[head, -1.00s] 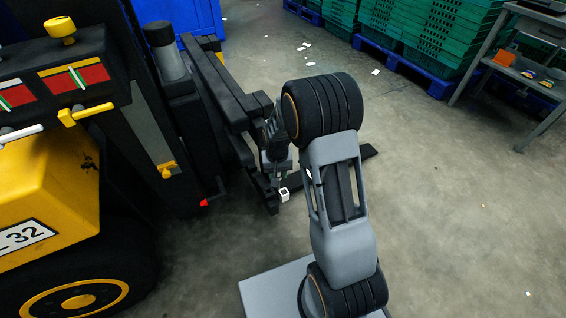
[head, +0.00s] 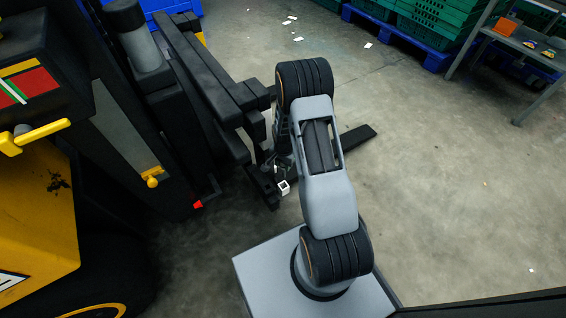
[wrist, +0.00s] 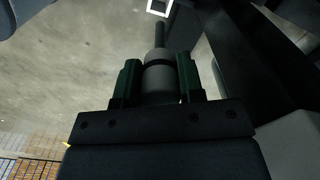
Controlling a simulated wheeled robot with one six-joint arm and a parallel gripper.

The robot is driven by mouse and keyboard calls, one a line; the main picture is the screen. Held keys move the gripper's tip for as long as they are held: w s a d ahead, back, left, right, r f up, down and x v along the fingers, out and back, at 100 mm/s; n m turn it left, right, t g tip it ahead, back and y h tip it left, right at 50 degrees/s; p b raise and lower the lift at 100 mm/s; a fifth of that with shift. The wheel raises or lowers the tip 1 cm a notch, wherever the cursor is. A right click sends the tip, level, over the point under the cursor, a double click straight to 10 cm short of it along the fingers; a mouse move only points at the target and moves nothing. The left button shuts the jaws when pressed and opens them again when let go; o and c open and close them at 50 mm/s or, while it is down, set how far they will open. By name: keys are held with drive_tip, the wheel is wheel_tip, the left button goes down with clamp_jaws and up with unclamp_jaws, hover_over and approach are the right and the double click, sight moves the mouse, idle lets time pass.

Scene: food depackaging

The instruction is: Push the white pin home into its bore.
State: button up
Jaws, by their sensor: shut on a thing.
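In the wrist view my gripper (wrist: 158,78) has two green fingers closed around a grey cylindrical tool (wrist: 159,57). A thin dark rod (wrist: 160,34) sticks out of the tool, away from the gripper. Close to the rod's far end is a small white square frame (wrist: 151,11), cut by the top edge of the picture. I cannot tell whether the rod touches it. In the head view a small white block (head: 284,187) with a dark middle shows by the black forks, below my mostly hidden gripper. I cannot make out a separate white pin or its bore.
A yellow and black forklift (head: 35,205) fills the left. Its black fork (head: 358,140) reaches out behind my arm. Green crates (head: 440,28) on blue pallets and a grey shelf (head: 525,50) stand at the back right. The concrete floor on the right is open.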

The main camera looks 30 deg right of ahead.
drive_tip(key=shift+a, duration=0.1)
drive_tip(key=shift+f+b, duration=2.2)
drive_tip(key=shift+f, duration=0.7)
drive_tip(key=shift+f, duration=0.1)
drive_tip(key=shift+f+b, duration=0.35)
drive_tip(key=shift+f+b, duration=1.4)
drive_tip(key=shift+f, duration=0.45)
drive_tip(key=shift+f+b, duration=0.5)
drive_tip(key=shift+f, duration=1.75)
drive_tip(key=o, duration=1.1)
drive_tip(key=shift+o, duration=0.2)
drive_tip(key=shift+r, duration=0.1)
wheel_tip(320, 180, up, 14)
drive_tip(key=p, duration=0.6)
